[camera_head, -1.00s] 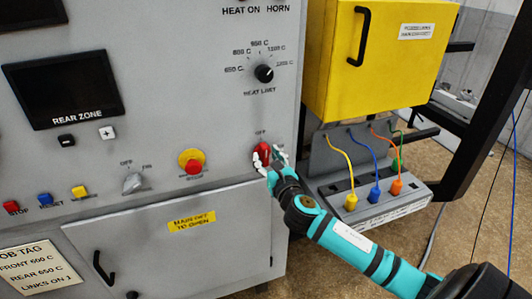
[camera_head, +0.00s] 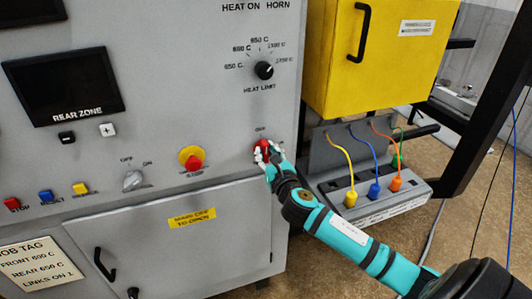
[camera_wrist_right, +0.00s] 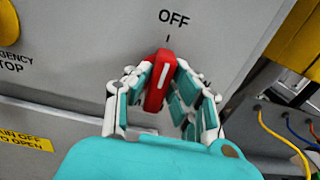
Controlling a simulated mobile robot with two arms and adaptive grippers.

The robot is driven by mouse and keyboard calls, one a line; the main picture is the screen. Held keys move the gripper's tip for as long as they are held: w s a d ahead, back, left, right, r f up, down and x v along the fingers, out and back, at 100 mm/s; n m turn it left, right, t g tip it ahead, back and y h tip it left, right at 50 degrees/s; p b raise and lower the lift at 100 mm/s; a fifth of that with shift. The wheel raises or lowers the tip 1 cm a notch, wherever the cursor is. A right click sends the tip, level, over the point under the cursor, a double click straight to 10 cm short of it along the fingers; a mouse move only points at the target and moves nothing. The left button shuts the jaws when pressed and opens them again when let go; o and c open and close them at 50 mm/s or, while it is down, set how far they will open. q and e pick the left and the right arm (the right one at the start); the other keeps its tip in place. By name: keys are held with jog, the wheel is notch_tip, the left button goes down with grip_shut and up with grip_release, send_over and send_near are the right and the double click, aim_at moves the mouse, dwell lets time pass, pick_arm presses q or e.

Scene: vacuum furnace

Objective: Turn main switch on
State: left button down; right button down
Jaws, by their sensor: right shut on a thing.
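The main switch is a red rotary handle (camera_wrist_right: 160,80) on the grey furnace panel, below the word OFF in the right wrist view. Its white line runs nearly upright, leaning slightly right, toward the OFF mark. My right gripper (camera_wrist_right: 157,88) is shut on the handle, with fingers on both sides of it. In the head view the gripper (camera_head: 266,154) covers much of the red switch (camera_head: 262,144). The left gripper is not in view.
A red and yellow emergency stop (camera_head: 192,159) and a grey off/on knob (camera_head: 132,180) sit left of the switch. A yellow box (camera_head: 378,60) and a connector stand (camera_head: 340,203) with coloured cables are close on the right. The cabinet door (camera_head: 150,245) is below.

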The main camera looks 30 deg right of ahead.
jog(key=m, duration=0.4)
jog(key=shift+d, duration=0.15)
jog(key=m, duration=0.5)
jog(key=shift+d+f, duration=0.1)
jog(key=shift+d, duration=0.05)
jog(key=m, duration=0.5)
jog(key=shift+s+f, duration=0.1)
jog(key=shift+d+f+m, duration=0.1)
jog(key=shift+m, duration=1.8)
jog(key=c, duration=1.2)
grip_release()
